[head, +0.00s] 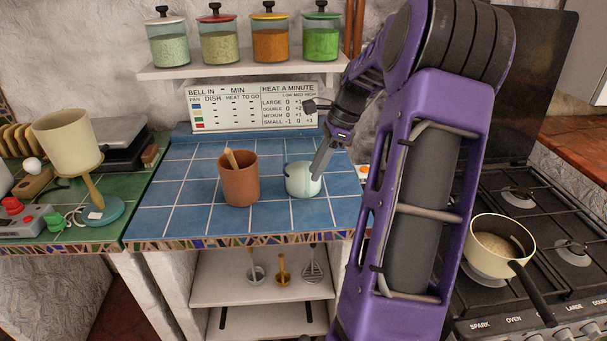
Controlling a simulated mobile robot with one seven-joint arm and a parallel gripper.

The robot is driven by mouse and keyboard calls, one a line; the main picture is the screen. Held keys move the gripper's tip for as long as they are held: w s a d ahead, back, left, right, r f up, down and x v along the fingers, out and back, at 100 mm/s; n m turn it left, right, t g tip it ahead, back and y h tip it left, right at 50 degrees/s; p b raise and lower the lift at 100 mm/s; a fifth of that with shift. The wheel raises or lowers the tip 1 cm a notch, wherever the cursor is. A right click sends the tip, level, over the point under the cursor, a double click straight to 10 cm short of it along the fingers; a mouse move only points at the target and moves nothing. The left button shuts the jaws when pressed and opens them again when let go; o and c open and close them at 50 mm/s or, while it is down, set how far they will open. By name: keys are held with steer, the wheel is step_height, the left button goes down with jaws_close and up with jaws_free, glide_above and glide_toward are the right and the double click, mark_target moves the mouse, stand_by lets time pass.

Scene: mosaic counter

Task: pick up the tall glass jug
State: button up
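I see no thing that is clearly a tall glass jug. A small rounded pale white-blue vessel (302,181) stands on the blue tiled counter, right of a brown clay pot. My gripper (318,172) points down from the upper right, with its grey finger end at the right edge of this vessel's top. The finger overlaps the vessel in this view, and I cannot tell whether they touch. Only one finger shows clearly, so its opening is not visible. My purple arm hides the counter's right part.
The brown clay pot (239,182) with a wooden utensil stands left of my gripper. Lidded glass jars, such as the green one (321,42), line the shelf (215,70) above. A lamp (75,150) is at left, and a saucepan (497,243) sits on the stove. The counter's left tiles are clear.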

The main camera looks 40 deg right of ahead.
steer(key=x, duration=0.5)
steer(key=shift+s+f+b, duration=0.1)
steer(key=shift+s+b, duration=0.1)
steer(key=shift+b, duration=0.2)
steer(key=shift+c, duration=0.2)
jaws_close()
steer(key=shift+w, duration=0.1)
stand_by(0.6)
